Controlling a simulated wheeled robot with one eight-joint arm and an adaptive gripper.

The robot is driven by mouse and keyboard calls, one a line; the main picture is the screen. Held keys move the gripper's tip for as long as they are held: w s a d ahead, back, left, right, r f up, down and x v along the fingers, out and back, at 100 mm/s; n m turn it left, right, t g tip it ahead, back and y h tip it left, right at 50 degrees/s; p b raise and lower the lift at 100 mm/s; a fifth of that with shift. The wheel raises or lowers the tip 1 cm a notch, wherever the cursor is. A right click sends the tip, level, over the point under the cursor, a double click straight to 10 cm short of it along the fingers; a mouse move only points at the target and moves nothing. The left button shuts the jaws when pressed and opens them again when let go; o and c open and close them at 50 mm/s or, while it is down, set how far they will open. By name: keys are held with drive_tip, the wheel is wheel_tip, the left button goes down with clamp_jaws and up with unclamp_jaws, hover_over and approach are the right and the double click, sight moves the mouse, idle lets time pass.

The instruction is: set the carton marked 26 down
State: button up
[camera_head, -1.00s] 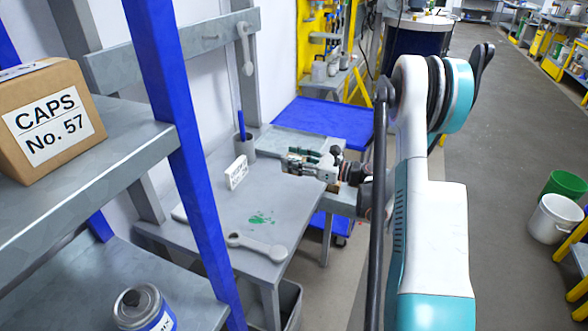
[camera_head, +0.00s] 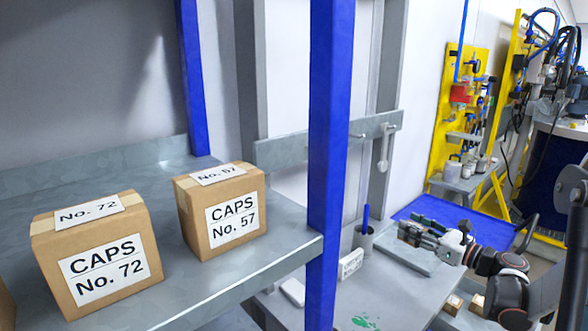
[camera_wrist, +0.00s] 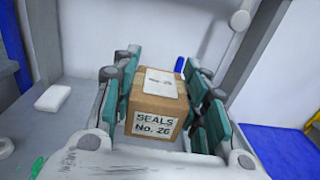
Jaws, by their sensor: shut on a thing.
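The carton marked "SEALS No. 26" (camera_wrist: 155,112) is a small brown box with white labels on its front and top. In the wrist view it sits upright between the green-padded fingers of my gripper (camera_wrist: 166,88), which is shut on it. In the head view my gripper (camera_head: 418,236) is over the grey bench (camera_head: 395,293), near its far right part. I cannot make out the carton there, and I cannot tell whether it touches a surface.
A grey shelf (camera_head: 215,294) at left carries cartons marked 72 (camera_head: 98,258) and 57 (camera_head: 222,213). A blue post (camera_head: 328,150) stands between shelf and bench. Two small cartons show lower right.

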drive_tip(key=w+a+f+m+t+h+b, duration=0.1)
drive_tip(key=w+a+m+t+h, duration=0.2)
drive_tip(key=a, duration=1.5)
drive_tip(key=m+h, duration=0.4)
drive_tip(key=h, duration=0.3)
drive_tip(key=shift+w+f, duration=0.2)
drive_tip(key=shift+w, duration=0.15)
drive_tip(key=shift+d, duration=0.1)
drive_tip(key=s+d+n+g+y, duration=0.1)
drive_tip(key=d+n+y, duration=0.1)
drive_tip(key=d, duration=0.4)
drive_tip(key=s+d+r+n+g+y, duration=0.1)
drive_tip(key=s+d+n+y, duration=0.1)
drive_tip(key=d+y, duration=0.2)
drive_tip(key=s+d+n+g+y+p, duration=0.1)
drive_tip(key=d+n+y, duration=0.2)
drive_tip(key=d, duration=0.6)
drive_tip(key=shift+s+r+y, duration=0.25)
drive_tip(key=shift+y, duration=0.35)
drive_tip(key=shift+s+d+n+g, duration=0.3)
drive_tip(key=shift+s, duration=0.2)
